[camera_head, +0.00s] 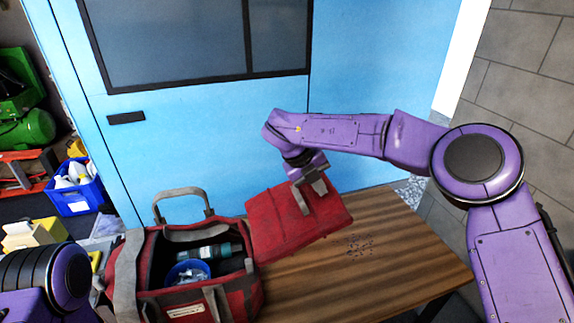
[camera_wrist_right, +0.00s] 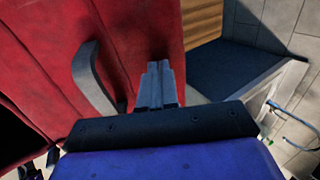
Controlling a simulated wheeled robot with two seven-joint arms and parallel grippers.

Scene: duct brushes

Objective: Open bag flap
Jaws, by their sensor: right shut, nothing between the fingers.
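The red bag (camera_head: 180,302) with grey trim stands on the wooden table, its top open. Its red flap (camera_head: 285,222) is folded out to the right over the table. My right gripper (camera_head: 312,188) is at the flap's outer part, its fingers shut and empty. In the right wrist view, the shut fingers (camera_wrist_right: 158,82) lie in front of the red flap (camera_wrist_right: 145,30), beside a grey strap loop (camera_wrist_right: 92,75) on it. I cannot tell whether they touch the flap. My left gripper is out of view.
Inside the bag are a dark green cylinder (camera_head: 205,251) and a blue container (camera_head: 181,272). A grey carry handle (camera_head: 182,192) stands up behind the opening. The wooden table (camera_head: 375,260) is clear on the right. A blue door (camera_head: 190,130) rises behind.

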